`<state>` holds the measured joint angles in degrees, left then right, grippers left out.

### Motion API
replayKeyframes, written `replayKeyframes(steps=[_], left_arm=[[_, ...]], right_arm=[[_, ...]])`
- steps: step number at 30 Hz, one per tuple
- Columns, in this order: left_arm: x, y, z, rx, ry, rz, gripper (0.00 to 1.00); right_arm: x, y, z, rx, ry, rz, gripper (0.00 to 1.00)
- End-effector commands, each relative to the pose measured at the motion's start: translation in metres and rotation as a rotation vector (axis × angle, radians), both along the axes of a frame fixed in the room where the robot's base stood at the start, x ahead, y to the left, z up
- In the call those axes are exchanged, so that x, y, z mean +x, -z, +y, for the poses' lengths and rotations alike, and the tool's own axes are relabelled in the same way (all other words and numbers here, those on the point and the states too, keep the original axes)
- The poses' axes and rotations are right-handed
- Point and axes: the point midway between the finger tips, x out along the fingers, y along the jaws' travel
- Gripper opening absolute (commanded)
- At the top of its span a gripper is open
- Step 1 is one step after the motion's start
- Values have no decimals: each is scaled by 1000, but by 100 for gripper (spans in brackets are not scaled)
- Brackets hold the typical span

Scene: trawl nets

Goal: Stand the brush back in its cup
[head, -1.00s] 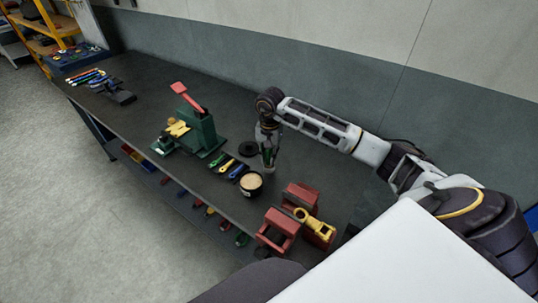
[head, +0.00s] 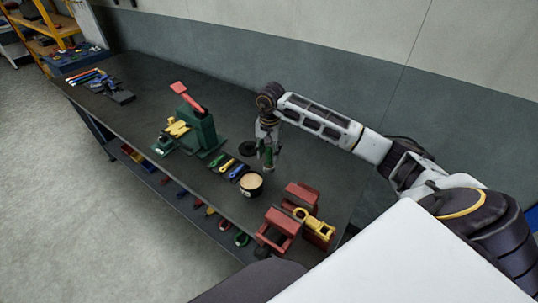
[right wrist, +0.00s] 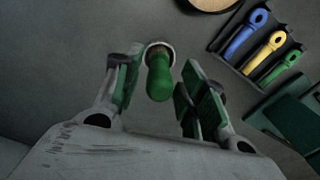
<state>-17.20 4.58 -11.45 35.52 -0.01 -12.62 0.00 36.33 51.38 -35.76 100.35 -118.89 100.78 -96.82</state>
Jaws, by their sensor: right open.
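The brush (right wrist: 158,82) has a green rounded handle, seen end-on in the right wrist view between my open right fingers (right wrist: 160,85), with gaps on both sides. In the head view its green handle (head: 268,158) stands roughly upright under my right gripper (head: 267,147). A pale round part (right wrist: 159,47) shows at its lower end; I cannot tell whether this is the cup or the brush head. My left gripper is out of view.
Blue, yellow and green tools (head: 231,167) lie in a dark rack. A green press (head: 198,130) with a red lever stands to its left. A red vise (head: 281,229) with yellow parts is nearer. A dark disc (head: 247,149) lies close to the gripper. The bench's back is clear.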

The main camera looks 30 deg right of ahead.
Motion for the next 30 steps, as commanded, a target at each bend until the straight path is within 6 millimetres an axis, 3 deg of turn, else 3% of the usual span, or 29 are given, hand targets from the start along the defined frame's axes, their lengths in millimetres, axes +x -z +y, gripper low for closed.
replayKeyframes(steps=[21, 30], left_arm=[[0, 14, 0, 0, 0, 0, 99], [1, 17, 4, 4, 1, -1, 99]], right_arm=[[-1, -80, -1, -1, 0, -1, 41], [-1, -102, -1, -1, 0, 2, 41]])
